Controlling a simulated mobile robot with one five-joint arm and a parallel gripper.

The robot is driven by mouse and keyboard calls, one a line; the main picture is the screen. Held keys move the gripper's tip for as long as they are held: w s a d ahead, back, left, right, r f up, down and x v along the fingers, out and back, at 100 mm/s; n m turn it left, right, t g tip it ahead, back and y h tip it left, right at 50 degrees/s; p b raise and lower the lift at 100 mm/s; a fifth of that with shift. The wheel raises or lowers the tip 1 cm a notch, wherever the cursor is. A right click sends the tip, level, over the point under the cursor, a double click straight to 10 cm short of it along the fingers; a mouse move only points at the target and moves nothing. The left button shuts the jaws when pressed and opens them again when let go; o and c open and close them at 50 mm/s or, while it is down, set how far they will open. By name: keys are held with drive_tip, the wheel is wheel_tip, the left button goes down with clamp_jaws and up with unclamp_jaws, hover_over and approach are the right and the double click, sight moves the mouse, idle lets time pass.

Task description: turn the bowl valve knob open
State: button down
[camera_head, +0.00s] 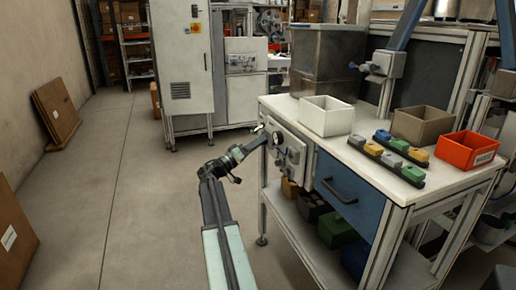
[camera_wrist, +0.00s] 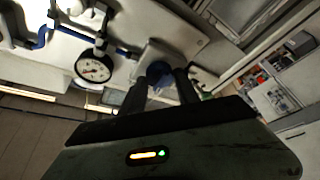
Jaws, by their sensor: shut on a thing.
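The bowl valve knob (camera_wrist: 158,72) is a small dark blue knob on a pale panel, seen in the wrist view between my fingertips. My gripper (camera_wrist: 160,80) is shut on it, one dark finger on each side. A round white pressure gauge (camera_wrist: 94,67) with a red needle sits just left of the knob, joined to pipework. In the head view my gripper (camera_head: 265,138) reaches the panel (camera_head: 288,146) on the bench's left end, beside the gauge (camera_head: 277,139). The knob itself is hidden there behind the gripper.
The workbench top (camera_head: 360,158) carries a white bin (camera_head: 326,116), a grey-brown bin (camera_head: 421,126), a red bin (camera_head: 466,150) and racks of coloured blocks. A blue drawer (camera_head: 346,192) sits under the top.

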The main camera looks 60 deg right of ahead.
drive_tip(key=shift+f+m+g+b, duration=0.1)
drive_tip(key=shift+m+g+b, duration=0.3)
drive_tip(key=shift+m, duration=0.8)
drive_tip(key=c, duration=0.9)
unclamp_jaws()
drive_tip(key=b+v, duration=0.2)
drive_tip(key=v, duration=0.5)
drive_tip(key=shift+a+b, duration=0.25)
drive_tip(key=shift+b, duration=0.05)
drive_tip(key=shift+w+f, duration=0.15)
